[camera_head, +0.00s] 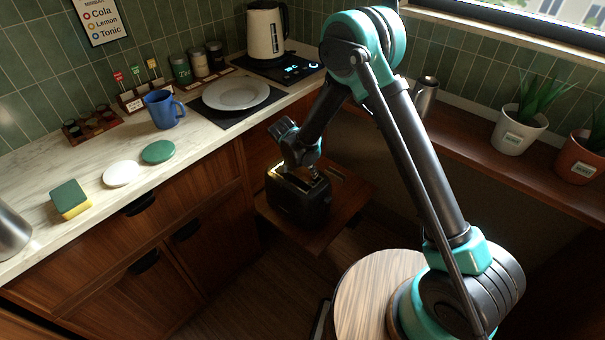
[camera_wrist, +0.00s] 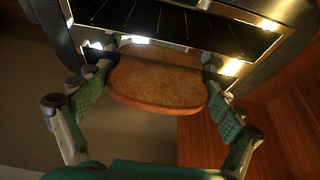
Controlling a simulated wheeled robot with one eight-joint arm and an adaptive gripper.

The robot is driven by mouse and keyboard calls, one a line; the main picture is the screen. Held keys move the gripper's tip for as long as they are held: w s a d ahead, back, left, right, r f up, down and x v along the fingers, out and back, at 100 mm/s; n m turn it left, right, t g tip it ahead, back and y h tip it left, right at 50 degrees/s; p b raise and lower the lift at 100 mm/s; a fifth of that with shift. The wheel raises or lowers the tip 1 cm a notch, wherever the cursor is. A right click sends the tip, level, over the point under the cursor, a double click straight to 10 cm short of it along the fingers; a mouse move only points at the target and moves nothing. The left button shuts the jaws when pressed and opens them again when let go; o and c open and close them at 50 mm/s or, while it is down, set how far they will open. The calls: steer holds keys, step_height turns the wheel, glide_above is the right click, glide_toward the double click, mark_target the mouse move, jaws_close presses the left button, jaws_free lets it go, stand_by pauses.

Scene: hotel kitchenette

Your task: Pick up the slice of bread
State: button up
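The slice of bread (camera_wrist: 158,82) is brown and shows in the wrist view, with its far end at a slot of the dark toaster (camera_wrist: 190,28). My gripper (camera_wrist: 162,90) is open around the slice, one green-padded finger at each side edge. Both fingertips are very close to the bread; firm contact does not show. In the head view the toaster (camera_head: 298,200) sits on a low wooden shelf, with my gripper (camera_head: 312,172) pointing down at its top. I cannot make out the bread there.
The marble counter (camera_head: 60,160) at left holds a blue mug (camera_head: 163,109), a plate (camera_head: 236,93) and a sponge (camera_head: 70,198). A kettle (camera_head: 266,32) stands behind. Potted plants (camera_head: 518,130) stand on the right ledge. The wooden shelf (camera_head: 345,198) has bare room right of the toaster.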

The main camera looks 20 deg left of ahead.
steer(key=c, duration=0.5)
steer(key=shift+r, duration=0.15)
